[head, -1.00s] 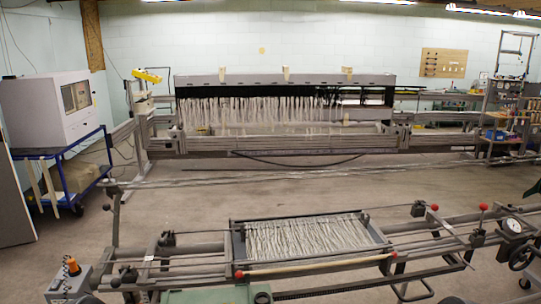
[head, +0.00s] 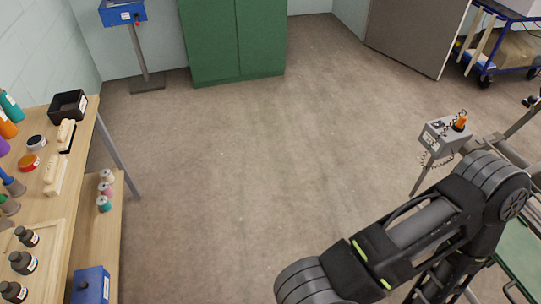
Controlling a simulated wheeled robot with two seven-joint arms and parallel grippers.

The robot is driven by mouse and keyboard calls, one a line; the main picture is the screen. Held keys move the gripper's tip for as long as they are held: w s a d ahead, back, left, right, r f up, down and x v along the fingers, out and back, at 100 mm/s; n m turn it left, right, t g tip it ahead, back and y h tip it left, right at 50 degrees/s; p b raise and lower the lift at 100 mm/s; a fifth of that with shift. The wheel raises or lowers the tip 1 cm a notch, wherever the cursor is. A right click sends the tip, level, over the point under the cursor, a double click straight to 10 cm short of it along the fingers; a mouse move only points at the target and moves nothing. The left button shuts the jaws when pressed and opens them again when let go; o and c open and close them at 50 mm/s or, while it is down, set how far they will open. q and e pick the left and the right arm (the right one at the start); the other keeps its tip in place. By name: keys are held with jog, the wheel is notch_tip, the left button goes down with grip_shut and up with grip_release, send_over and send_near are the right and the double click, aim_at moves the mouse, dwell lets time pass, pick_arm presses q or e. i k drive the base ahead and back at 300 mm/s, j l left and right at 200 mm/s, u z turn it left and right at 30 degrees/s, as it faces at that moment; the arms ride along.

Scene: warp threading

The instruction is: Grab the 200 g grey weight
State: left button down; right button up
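Several small dark grey, knobbed objects with white labels that look like weights stand at the left edge on the wooden bench (head: 58,196). One is at the back (head: 27,237), one in the middle (head: 23,263), and one at the front (head: 13,293), partly cut off. Their labels are too small to read, so I cannot tell which is the 200 g one. One of my arm's links crosses the lower right, but no gripper fingers show.
The bench also holds a black bin (head: 68,106), wooden brushes (head: 55,175) and coloured bottles. Thread spools (head: 105,190) and a blue box (head: 91,284) sit on its lower shelf. A green cabinet (head: 235,40) stands at the back. The middle floor is clear.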

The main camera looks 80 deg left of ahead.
aim_at(28, 238)
jog(key=j+z, duration=0.1)
jog(key=z, duration=2.4)
jog(key=k+z, duration=0.1)
jog(key=z, duration=0.4)
jog(key=k+z, duration=0.1)
jog(key=z, duration=0.4)
jog(key=k+z, duration=0.15)
jog(key=z, duration=0.3)
jog(key=l+z, duration=0.15)
jog(key=z, duration=0.35)
jog(key=k+l+z, duration=0.15)
jog(key=z, duration=0.35)
jog(key=k+l+z, duration=0.15)
jog(key=l+z, duration=0.25)
jog(key=l, duration=0.2)
jog(key=l+z, duration=0.35)
jog(key=l, duration=0.65)
jog(key=k, duration=0.05)
